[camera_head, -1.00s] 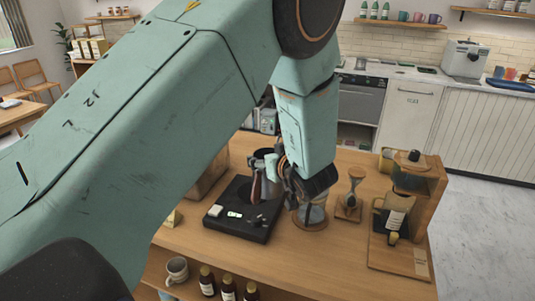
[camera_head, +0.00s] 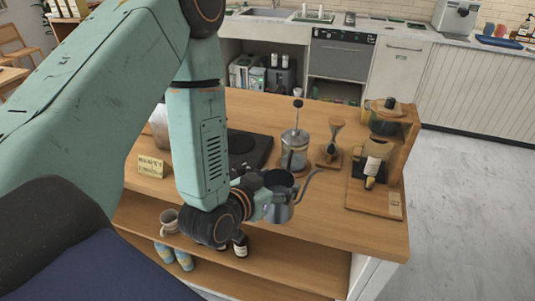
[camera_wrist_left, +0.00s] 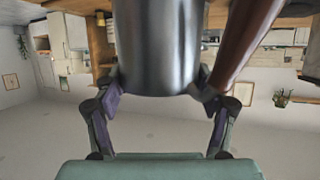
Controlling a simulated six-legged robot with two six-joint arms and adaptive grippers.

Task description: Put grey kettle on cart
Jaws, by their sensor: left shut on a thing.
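The grey kettle (camera_head: 279,207) has an open top and a thin curved spout pointing right. My left gripper (camera_head: 262,203) is shut on the kettle and holds it over the front edge of the wooden cart (camera_head: 330,235). In the left wrist view the kettle's metal body (camera_wrist_left: 158,50) fills the top middle, between the two fingers (camera_wrist_left: 160,95), with its brown handle (camera_wrist_left: 245,45) at the right. I cannot tell if the kettle touches the cart top. My right gripper is not in view.
A black scale or hot plate (camera_head: 248,150), a French press (camera_head: 295,150), an hourglass-shaped dripper (camera_head: 332,140) and a wooden coffee stand (camera_head: 395,165) occupy the cart top. A small sign (camera_head: 151,166) stands at left. Bottles and a mug (camera_head: 170,220) sit on the shelf below. The front right top is clear.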

